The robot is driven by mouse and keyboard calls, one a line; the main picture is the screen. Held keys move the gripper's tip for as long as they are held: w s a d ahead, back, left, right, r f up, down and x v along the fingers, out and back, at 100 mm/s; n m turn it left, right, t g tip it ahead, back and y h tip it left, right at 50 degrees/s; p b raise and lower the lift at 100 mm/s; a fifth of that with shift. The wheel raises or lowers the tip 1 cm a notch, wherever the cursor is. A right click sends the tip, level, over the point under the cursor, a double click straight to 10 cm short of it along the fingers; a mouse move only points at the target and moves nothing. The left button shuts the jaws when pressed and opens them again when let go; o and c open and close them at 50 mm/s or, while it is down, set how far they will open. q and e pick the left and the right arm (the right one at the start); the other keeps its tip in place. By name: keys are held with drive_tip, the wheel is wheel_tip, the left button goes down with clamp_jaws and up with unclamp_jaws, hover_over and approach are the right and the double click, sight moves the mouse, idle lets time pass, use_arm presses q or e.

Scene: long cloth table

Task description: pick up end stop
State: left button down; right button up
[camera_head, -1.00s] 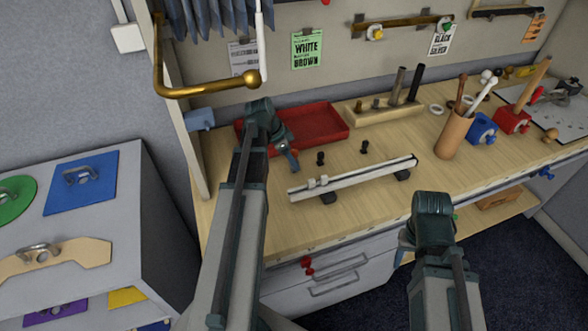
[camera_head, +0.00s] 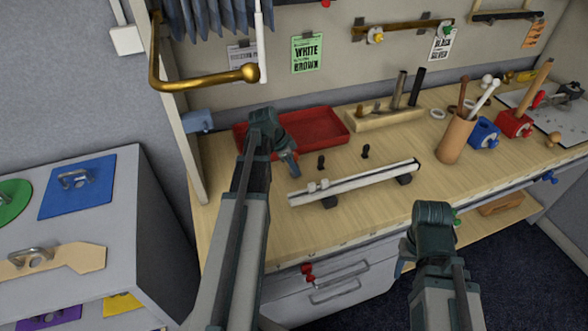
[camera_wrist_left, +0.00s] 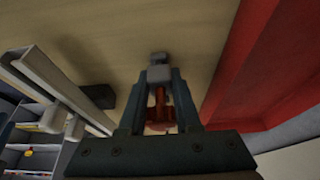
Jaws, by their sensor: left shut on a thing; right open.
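My left gripper (camera_head: 291,165) points down over the table between the red tray and the white rail. In the left wrist view its fingers (camera_wrist_left: 160,88) are shut on a small grey block with a reddish part (camera_wrist_left: 159,108), apparently the end stop. That piece is mostly hidden in the head view, and I cannot tell whether it touches the table. The white rail (camera_head: 365,179) lies to the right on dark feet, with two small white pieces (camera_head: 318,186) near its left end. My right gripper (camera_head: 418,248) is open in front of the table; its fingers are mostly hidden.
The red tray (camera_head: 333,139) is close behind my left gripper. Two small black pegs (camera_head: 321,162) (camera_head: 365,151) stand behind the rail. A wooden block with rods (camera_head: 385,118) and a brown cup (camera_head: 452,143) stand further right. A brass hook bar (camera_head: 205,82) hangs above left.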

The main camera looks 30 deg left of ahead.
use_arm(q)
drive_tip(key=shift+r, duration=0.2)
drive_tip(key=shift+r+p, duration=0.45)
drive_tip(key=shift+p, duration=0.25)
drive_tip(key=s+d, duration=0.2)
drive_tip(key=d, duration=0.1)
drive_tip(key=shift+s, duration=0.35)
wheel_tip(320, 180, up, 14)
drive_tip(key=p, duration=1.3)
drive_tip(key=shift+p, duration=0.35)
drive_tip(key=shift+f, duration=0.25)
drive_tip(key=shift+f+b, duration=7.4)
drive_tip(key=shift+b, duration=0.15)
